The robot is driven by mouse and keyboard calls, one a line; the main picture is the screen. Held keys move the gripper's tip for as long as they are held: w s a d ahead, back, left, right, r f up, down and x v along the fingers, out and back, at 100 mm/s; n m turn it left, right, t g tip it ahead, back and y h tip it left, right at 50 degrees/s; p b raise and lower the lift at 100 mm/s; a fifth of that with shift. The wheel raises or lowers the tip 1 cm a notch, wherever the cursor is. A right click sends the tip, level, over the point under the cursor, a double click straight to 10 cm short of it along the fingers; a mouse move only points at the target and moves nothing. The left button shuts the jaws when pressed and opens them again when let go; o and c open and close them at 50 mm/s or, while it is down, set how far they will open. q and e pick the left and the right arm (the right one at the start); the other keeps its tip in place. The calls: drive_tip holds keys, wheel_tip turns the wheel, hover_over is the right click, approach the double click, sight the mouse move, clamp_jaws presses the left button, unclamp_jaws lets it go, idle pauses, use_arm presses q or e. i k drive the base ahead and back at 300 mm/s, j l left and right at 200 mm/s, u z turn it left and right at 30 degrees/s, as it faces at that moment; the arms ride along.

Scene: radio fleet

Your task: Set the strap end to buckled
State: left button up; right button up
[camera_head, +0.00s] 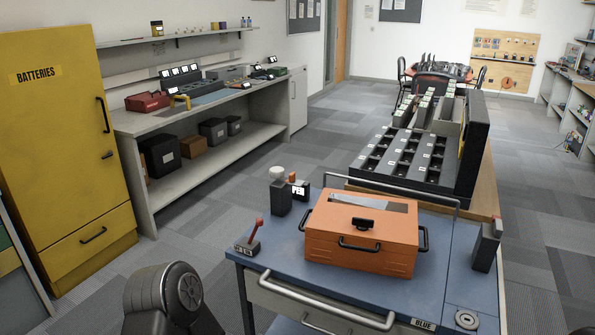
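I cannot make out a strap end with certainty. An orange case (335,228) stands shut on the blue-topped cart (275,250) in front of me. A small black piece (363,223), which may be a latch or buckle, sits at the front edge of its lid. Whether it is fastened is too small to tell. A dark handle (358,246) is on the case's front below it. Neither of my grippers is in view. A dark rounded part at the bottom left appears to be my own arm.
On the cart are a red-handled lever (252,241), a dark device with a pale knob (280,193) and a black upright piece (487,246). A silver rail runs along its front. Behind stands a dark slotted rack (408,160). A yellow batteries cabinet (60,150) is at left.

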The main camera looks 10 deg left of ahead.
sight(293, 181)
drive_tip(key=i+j+z, duration=0.1)
drive_tip(key=j+z, duration=0.65)
drive_tip(key=z, duration=0.15)
drive_tip(key=j+z, duration=0.1)
drive_tip(key=j, duration=0.55)
drive_tip(key=k+j+z, duration=0.1)
drive_tip(key=j, duration=0.55)
drive_tip(key=k+j, duration=0.1)
drive_tip(key=j, duration=0.55)
drive_tip(key=k+j+z, duration=0.15)
drive_tip(key=j, duration=0.5)
drive_tip(key=i, duration=0.05)
